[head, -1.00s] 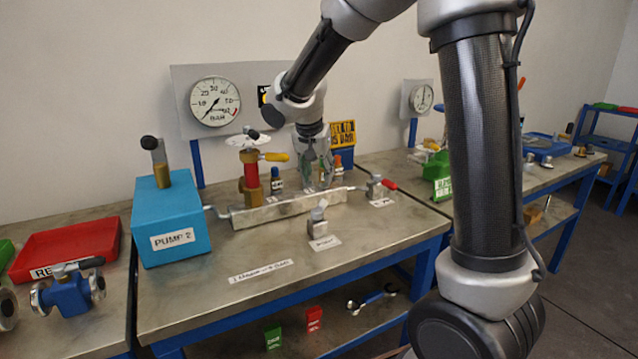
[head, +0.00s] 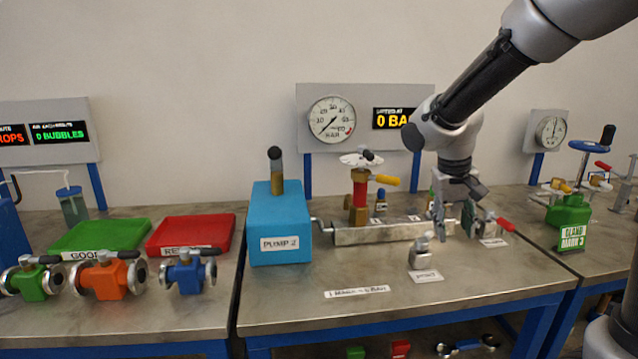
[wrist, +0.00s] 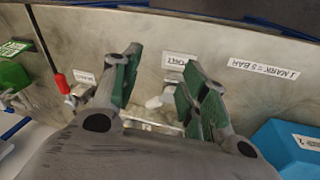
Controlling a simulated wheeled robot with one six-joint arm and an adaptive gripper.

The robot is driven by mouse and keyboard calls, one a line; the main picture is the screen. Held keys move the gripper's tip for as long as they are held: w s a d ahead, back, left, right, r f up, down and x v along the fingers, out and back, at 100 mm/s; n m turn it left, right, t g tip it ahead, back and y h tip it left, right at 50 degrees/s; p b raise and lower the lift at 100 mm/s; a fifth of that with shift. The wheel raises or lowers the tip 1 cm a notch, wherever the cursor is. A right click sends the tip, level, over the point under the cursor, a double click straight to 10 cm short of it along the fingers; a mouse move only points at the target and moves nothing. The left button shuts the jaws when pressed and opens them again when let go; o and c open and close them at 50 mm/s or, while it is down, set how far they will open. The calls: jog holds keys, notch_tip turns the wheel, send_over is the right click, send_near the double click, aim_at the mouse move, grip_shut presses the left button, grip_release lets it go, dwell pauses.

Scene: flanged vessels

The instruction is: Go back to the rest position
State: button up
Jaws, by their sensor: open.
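My gripper (head: 453,217) hangs pointing down over the right part of the steel bench, close to the right end of the metal manifold block (head: 385,233). In the wrist view my gripper (wrist: 160,85) is open, its green-padded fingers apart with nothing held between them. A small grey valve block (head: 421,252) stands on the bench, left of and nearer than the fingers. A red-handled valve (head: 490,226) is just right of the gripper and partly hidden by it. Whether the fingertips touch anything is not clear.
A blue pump box (head: 278,230) stands left of the manifold. On the left bench are a green tray (head: 98,236), a red tray (head: 192,233) and several flanged valves.

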jog(key=s+d+r+t+y, duration=0.1)
jog(key=s+d+r, duration=0.2)
jog(key=s, duration=0.7)
jog(key=s+d+r+t+y, duration=0.1)
jog(key=s+d+r+t, duration=0.1)
jog(key=s, duration=0.8)
notch_tip(320, 180, up, 2)
jog(key=shift+s+d+r+n, duration=0.2)
jog(key=shift+d+r+n, duration=0.1)
jog(key=shift+d, duration=0.3)
